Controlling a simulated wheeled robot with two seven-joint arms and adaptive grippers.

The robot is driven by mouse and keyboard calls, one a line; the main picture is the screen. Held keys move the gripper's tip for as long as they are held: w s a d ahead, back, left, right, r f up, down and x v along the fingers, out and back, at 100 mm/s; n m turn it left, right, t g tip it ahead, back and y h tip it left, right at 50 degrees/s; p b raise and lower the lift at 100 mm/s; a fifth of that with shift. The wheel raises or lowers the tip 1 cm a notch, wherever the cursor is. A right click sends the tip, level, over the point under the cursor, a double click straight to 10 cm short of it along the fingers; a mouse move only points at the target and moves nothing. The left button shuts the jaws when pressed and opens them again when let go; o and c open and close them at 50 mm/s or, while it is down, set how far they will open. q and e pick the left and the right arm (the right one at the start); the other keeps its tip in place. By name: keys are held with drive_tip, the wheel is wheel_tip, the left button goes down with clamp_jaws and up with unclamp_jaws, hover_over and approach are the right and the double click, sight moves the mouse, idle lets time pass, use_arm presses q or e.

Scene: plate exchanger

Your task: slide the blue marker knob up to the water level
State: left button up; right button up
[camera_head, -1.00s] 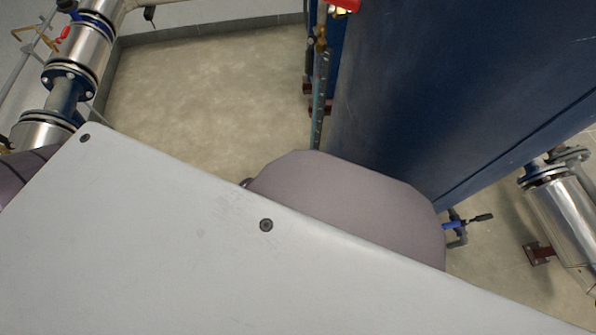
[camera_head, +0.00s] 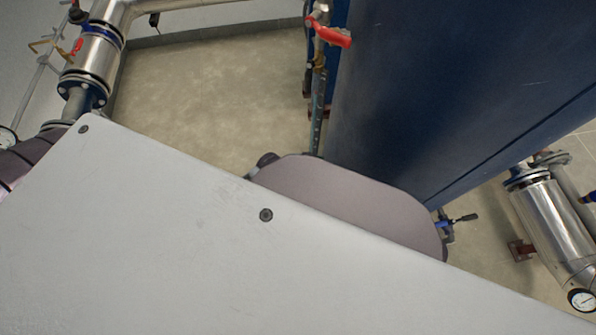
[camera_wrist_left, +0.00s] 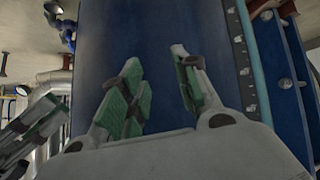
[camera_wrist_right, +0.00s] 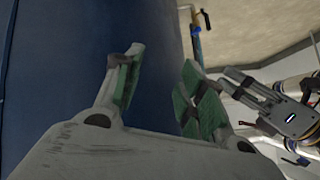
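A narrow upright gauge-like strip (camera_head: 317,110) stands beside the tall blue tank (camera_head: 440,80) in the head view, below a red-handled valve (camera_head: 333,37). I cannot make out the blue marker knob or a water level in any view. My left gripper (camera_wrist_left: 158,75) is open and empty in the left wrist view, with the blue surface behind its fingers. A teal-edged strip with a row of pale fittings (camera_wrist_left: 243,62) runs to the right of it. My right gripper (camera_wrist_right: 161,68) is open and empty in the right wrist view, in front of a dark blue surface.
Steel piping (camera_head: 95,55) stands at the upper left. A steel cylinder with a dial (camera_head: 548,230) stands at the right, near a blue-handled valve (camera_head: 455,221). Bare floor (camera_head: 215,100) lies left of the gauge. My own grey body covers the lower head view.

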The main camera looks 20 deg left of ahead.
use_arm(q)
drive_tip(key=w+a+f+m+t+y+p, duration=0.1)
drive_tip(key=w+a+f+m+y+p, duration=0.1)
drive_tip(key=a+f+m+y+p, duration=0.55)
use_arm(e)
wheel_tip(320, 180, up, 8)
drive_tip(key=d+h+b, duration=0.1)
drive_tip(key=b, duration=0.2)
use_arm(q)
drive_tip(key=s+f+n+t+h, duration=0.1)
drive_tip(key=f+n+h, duration=0.1)
drive_tip(key=n, duration=1.5)
drive_tip(key=s+f+n+t+h, duration=0.1)
drive_tip(key=f+n, duration=0.3)
drive_tip(key=n, duration=1.4)
drive_tip(key=shift+s+a+f+n+t+h, duration=0.15)
drive_tip(key=shift+s+f+n+t+h, duration=0.1)
drive_tip(key=shift+s+n+t+h, duration=0.2)
use_arm(e)
drive_tip(key=s+d+f+g+h, duration=0.2)
drive_tip(key=s+d+g, duration=0.2)
drive_tip(key=s+g, duration=0.1)
drive_tip(key=shift+s+d+f+n+h, duration=0.3)
drive_tip(key=shift+s+f+n, duration=0.1)
drive_tip(key=shift+s, duration=0.3)
use_arm(q)
drive_tip(key=shift+w, duration=0.1)
use_arm(e)
drive_tip(key=shift+r, duration=0.1)
